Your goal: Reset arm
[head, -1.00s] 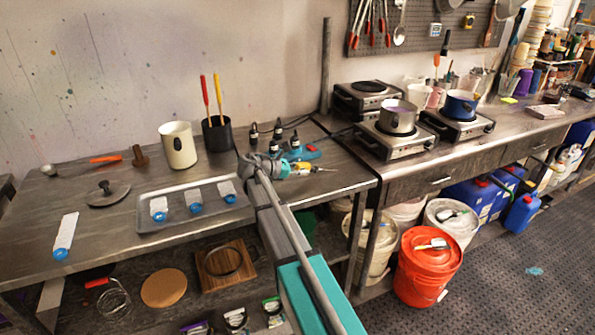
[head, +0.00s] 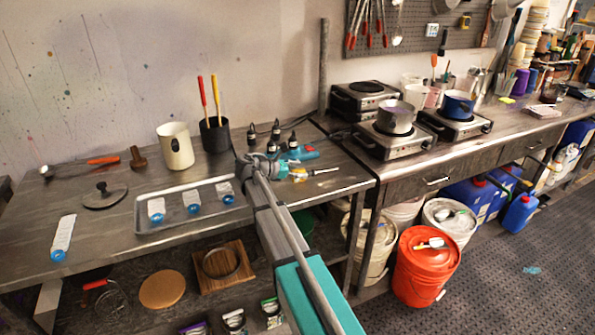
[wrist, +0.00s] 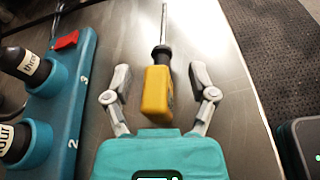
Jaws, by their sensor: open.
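My gripper (wrist: 160,90) is open in the wrist view, its two grey fingers apart on either side of a yellow-handled tool (wrist: 157,93) with a dark collar and a thin metal shaft. The tool lies on the metal bench, and I cannot tell whether a finger touches it. In the head view my arm reaches over the front of the bench, and the yellow tool (head: 300,174) shows just beyond its end. The fingers are too small to make out there.
A teal numbered rack (wrist: 75,95) with dark labelled bottles stands left of my gripper. A tray (head: 150,224) with several blue-capped tubes lies left of my arm. Hot plates with pots (head: 395,118) stand to the right. An orange bucket (head: 425,270) sits on the floor.

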